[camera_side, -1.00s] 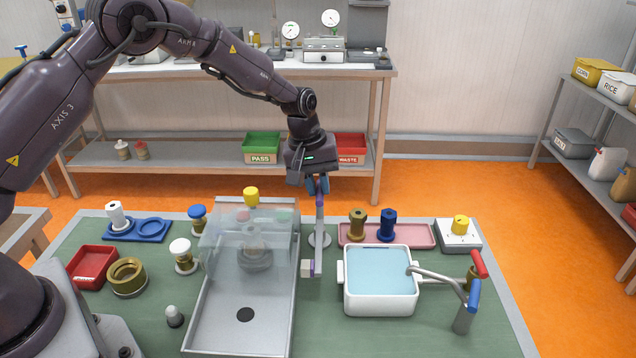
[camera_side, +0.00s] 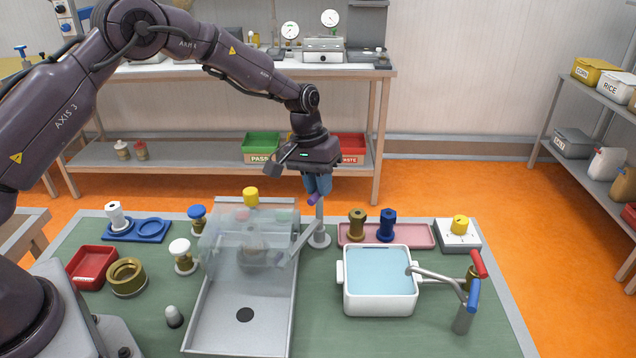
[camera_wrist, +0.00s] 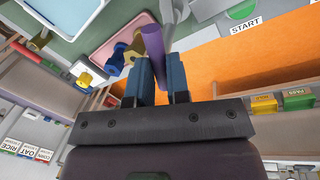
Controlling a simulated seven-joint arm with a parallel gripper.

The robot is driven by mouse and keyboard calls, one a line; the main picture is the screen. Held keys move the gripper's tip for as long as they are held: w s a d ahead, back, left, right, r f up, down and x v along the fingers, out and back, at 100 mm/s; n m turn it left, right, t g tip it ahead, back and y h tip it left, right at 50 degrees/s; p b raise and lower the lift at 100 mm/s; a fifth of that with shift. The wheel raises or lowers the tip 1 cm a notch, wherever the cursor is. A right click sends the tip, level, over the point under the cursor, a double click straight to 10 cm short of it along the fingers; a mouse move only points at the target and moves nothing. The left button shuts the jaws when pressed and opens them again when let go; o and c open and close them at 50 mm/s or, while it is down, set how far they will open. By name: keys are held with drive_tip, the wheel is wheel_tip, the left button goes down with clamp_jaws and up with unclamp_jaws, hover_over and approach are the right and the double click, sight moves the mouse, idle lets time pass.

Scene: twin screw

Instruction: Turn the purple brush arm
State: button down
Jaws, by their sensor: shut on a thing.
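The brush arm stands on a grey post (camera_side: 319,225) between the tray and the basin. Its purple handle (camera_side: 313,199) shows at my gripper's fingertips in the side view. The grey bar (camera_side: 304,239) reaches from the post left and toward the camera, to the clear hood. Its brush end is hard to make out there. My gripper (camera_side: 319,188) is above the post with blue fingers. In the wrist view, my gripper (camera_wrist: 158,72) is shut on the purple handle (camera_wrist: 153,45), which sits between both fingers.
The clear hood (camera_side: 228,240) over the metal tray (camera_side: 215,320) is close on the left. The white water basin (camera_side: 380,299) with a tap (camera_side: 463,313) is on the right. A pink tray (camera_side: 425,235) holds two fittings behind it. A yellow-knobbed box (camera_side: 459,238) stands farther right.

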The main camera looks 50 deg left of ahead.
drive_tip(key=shift+w+m, duration=0.1)
drive_tip(key=shift+m, duration=1.4)
drive_tip(key=shift+g, duration=0.3)
drive_tip(key=c, duration=1.1)
unclamp_jaws()
wheel_tip(320, 180, up, 13)
drive_tip(key=a, duration=0.2)
drive_tip(key=shift+a, duration=0.25)
drive_tip(key=shift+f, duration=0.1)
